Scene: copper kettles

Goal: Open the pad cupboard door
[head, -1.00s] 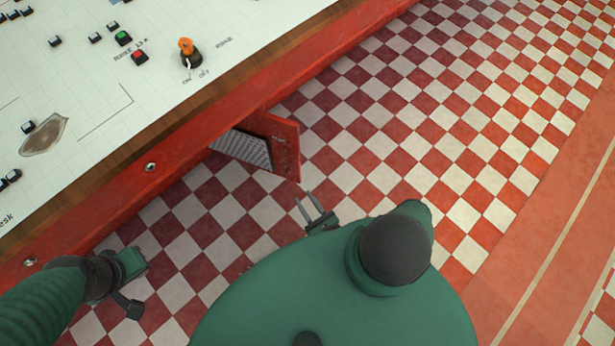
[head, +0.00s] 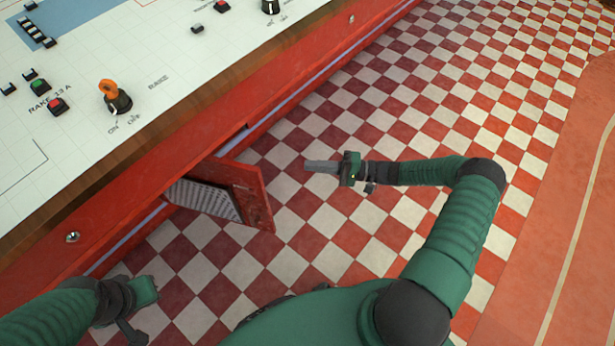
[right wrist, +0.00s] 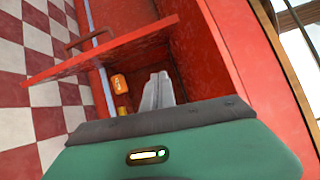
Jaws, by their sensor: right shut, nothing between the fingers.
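The red cupboard door (head: 254,194) stands partly open, swung out from the red desk front. A grey printed sheet (head: 205,198) shows on its left side. In the right wrist view the door (right wrist: 110,50) juts out to the left, with a red bar handle (right wrist: 88,38). My right gripper (head: 322,166) is to the right of the door, apart from it, shut and empty. Its fingers (right wrist: 158,90) show against the open cupboard in the right wrist view. My left gripper (head: 142,292) is at the lower left; its fingers are not clear.
The control desk (head: 60,155) fills the upper left, with an orange-topped switch (head: 112,95) and buttons. An orange item (right wrist: 118,82) is by the cupboard opening. The checkered floor (head: 400,215) right of the door is clear.

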